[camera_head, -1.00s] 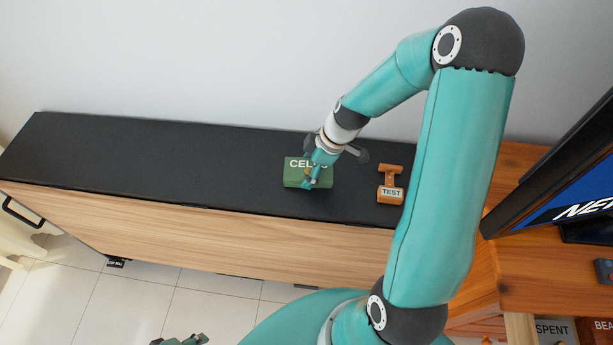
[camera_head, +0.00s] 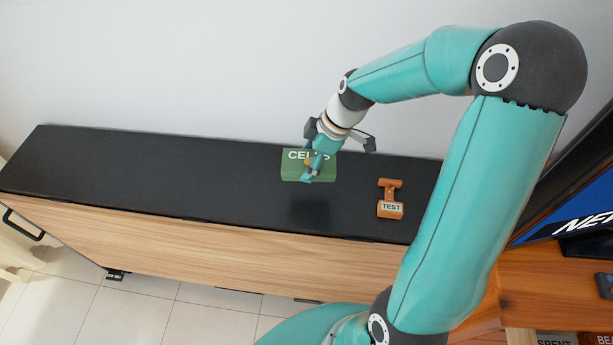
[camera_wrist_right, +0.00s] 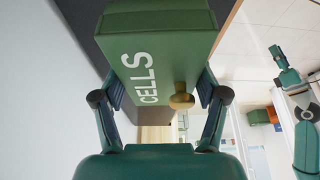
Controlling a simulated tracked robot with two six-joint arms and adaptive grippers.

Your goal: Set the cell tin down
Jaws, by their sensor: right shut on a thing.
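The cell tin, a green box lettered CELLS (camera_head: 294,170), is held over the black top of the long low cabinet (camera_head: 170,170). A dark shadow lies on the cabinet top below and apart from it, so it looks raised. My right gripper (camera_head: 312,172) is shut on the tin. In the right wrist view the tin (camera_wrist_right: 150,60) sits between the two fingers (camera_wrist_right: 162,92), with a brass knob (camera_wrist_right: 181,101) facing me. My left arm (camera_wrist_right: 304,125) shows small at the right of that view; its gripper is too small to read.
An orange tool labelled TEST (camera_head: 390,200) lies on the cabinet top right of the tin. The cabinet top left of the tin is clear. A wall is behind. A screen (camera_head: 585,205) and a wooden desk (camera_head: 540,285) stand at the right.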

